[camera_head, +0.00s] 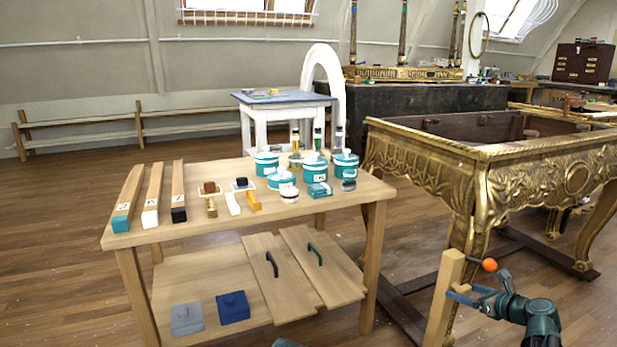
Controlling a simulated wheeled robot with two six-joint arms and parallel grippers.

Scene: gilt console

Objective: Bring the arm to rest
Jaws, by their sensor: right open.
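My right arm comes in at the lower right, and its gripper (468,292) is open. Its fingertips are close beside an upright wooden post (443,300) at the bottom of the view; I cannot tell whether they touch it. A small orange ball (489,264) shows just above the gripper; what bears it is unclear. My left gripper is not in view.
The wooden workbench (240,226) to the left holds teal pots (266,163), brushes and long wooden bars (152,198). Its lower shelf holds panels (276,275) and two blocks. A carved gilt console (480,170) stands behind the gripper. Wood floor lies open at left.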

